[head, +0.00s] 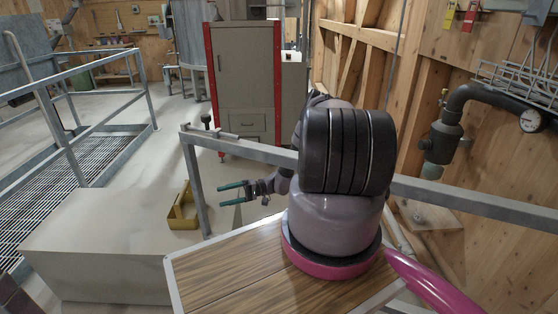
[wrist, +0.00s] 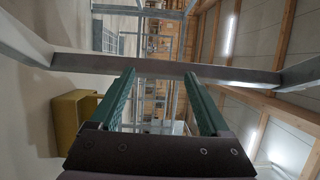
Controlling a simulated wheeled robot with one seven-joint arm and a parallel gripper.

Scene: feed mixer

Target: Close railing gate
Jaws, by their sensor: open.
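A grey metal railing frame, which looks like the gate, has an upright end post (head: 197,190) and a top bar (head: 255,151) running right behind my arm. A small dark-knobbed latch (head: 207,127) sits at its top left corner. My gripper (head: 220,194) is open and empty, with its teal fingers pointing left toward the post from just right of it. In the wrist view, the post (wrist: 155,67) crosses just past the fingertips (wrist: 159,73). I cannot tell whether they touch it. My arm hides part of the top bar.
A beige block (head: 95,235) stands at left, with a yellow bin (head: 183,210) near the post; the bin also shows in the wrist view (wrist: 75,120). A fixed railing (head: 65,75) borders a grated walkway. A grey and red cabinet (head: 240,80) stands behind. Pipes (head: 445,130) line the right wall.

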